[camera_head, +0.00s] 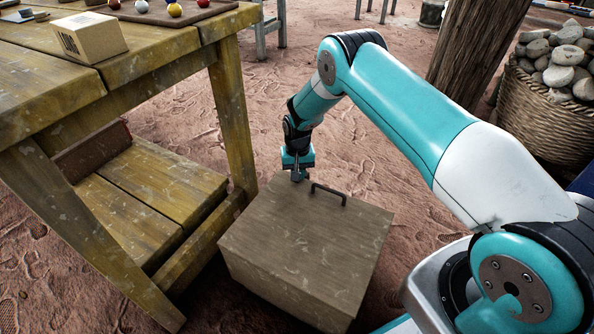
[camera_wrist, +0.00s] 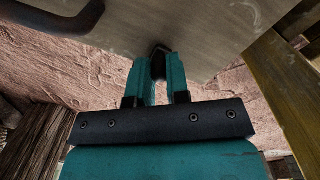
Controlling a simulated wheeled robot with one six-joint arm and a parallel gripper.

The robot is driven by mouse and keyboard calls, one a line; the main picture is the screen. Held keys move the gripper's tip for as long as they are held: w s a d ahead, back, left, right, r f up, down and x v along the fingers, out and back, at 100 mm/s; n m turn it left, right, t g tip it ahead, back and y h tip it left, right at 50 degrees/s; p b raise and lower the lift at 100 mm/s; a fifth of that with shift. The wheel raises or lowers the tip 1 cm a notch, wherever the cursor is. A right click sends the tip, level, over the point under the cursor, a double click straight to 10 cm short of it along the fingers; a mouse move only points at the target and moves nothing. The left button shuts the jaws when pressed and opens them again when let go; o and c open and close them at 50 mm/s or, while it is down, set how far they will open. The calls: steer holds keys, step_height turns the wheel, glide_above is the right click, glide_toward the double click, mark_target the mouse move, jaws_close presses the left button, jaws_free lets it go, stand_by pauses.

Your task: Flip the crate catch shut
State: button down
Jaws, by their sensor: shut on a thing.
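The wooden crate (camera_head: 300,250) stands on the ground with its lid down, beside the table. A dark handle (camera_head: 328,192) is on its lid, and it also shows at the upper left of the wrist view (camera_wrist: 60,14). My gripper (camera_head: 298,176) reaches down at the crate's far edge, just left of the handle. In the wrist view my gripper (camera_wrist: 157,72) has its two teal fingers closed on a small dark piece, the catch (camera_wrist: 160,50), at the crate's edge. The fingers hide most of the catch, so its exact position cannot be told.
A yellowed wooden table (camera_head: 150,50) with a lower shelf (camera_head: 150,190) stands close on the left. A cardboard box (camera_head: 88,38) and several coloured balls on a board are on its top. A wicker basket (camera_head: 550,110) of stones and a thick post (camera_head: 475,50) stand at the right.

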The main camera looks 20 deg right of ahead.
stand_by(0.3)
steer(key=c, duration=1.1)
jaws_free()
steer(key=shift+r, duration=0.1)
step_height(320, 180, up, 17)
steer(key=p, duration=0.5)
steer(key=shift+r, duration=0.1)
